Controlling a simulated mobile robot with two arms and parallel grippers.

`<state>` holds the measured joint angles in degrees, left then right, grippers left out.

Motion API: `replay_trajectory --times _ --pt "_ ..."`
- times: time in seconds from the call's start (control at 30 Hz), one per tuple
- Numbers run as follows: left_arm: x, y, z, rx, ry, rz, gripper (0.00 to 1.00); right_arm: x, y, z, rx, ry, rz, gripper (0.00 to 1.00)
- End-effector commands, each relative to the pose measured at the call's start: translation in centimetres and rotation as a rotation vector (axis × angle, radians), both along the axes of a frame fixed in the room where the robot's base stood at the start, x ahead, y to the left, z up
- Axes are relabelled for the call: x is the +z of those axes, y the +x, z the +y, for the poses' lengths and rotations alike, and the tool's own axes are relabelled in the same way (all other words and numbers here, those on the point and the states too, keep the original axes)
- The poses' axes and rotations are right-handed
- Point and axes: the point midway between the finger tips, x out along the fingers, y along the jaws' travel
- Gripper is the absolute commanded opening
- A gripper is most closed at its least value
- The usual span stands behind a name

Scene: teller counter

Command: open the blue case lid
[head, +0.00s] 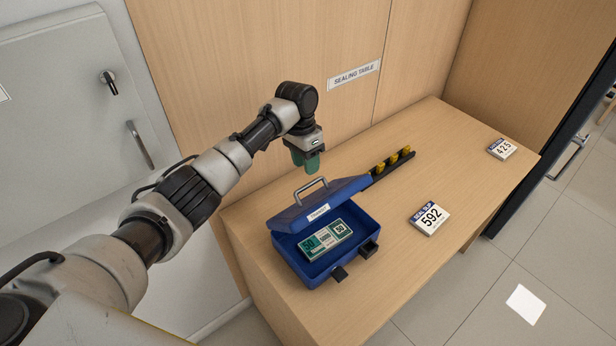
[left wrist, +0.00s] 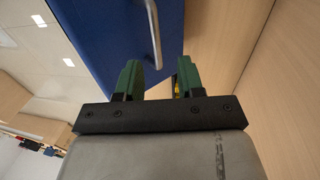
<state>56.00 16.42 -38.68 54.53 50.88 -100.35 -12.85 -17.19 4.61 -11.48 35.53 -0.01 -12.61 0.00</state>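The blue case (head: 305,268) stands on the wooden table with its lid (head: 330,203) partly raised and tilted. A grey handle (head: 312,184) is on the lid. Green banknote bundles (head: 327,240) lie inside the case. My left gripper (head: 311,168) has green fingers and points down, just above and behind the handle in the head view. In the left wrist view its fingers (left wrist: 160,78) are apart with nothing held between them. The blue lid (left wrist: 115,40) and its handle (left wrist: 154,35) show beyond the fingertips. My right gripper is not in view.
A dark rack with yellow-handled stamps (head: 393,160) lies behind the case. A wooden wall (head: 270,60) stands close behind the gripper.

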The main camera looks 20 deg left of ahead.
Motion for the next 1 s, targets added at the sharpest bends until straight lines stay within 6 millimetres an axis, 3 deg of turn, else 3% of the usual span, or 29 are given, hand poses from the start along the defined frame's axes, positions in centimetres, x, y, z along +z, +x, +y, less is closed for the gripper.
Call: replay_trajectory --times 0.13,0.33,1.0 --pt "2.7 0.4 0.5 0.002 -0.001 -0.003 0.38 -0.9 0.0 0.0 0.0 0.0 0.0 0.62" --pt "4.9 0.6 0.9 0.001 -0.001 0.001 0.38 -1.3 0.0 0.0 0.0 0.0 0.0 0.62" --pt "5.2 0.6 1.0 0.002 0.0 0.002 0.38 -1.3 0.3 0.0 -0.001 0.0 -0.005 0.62"
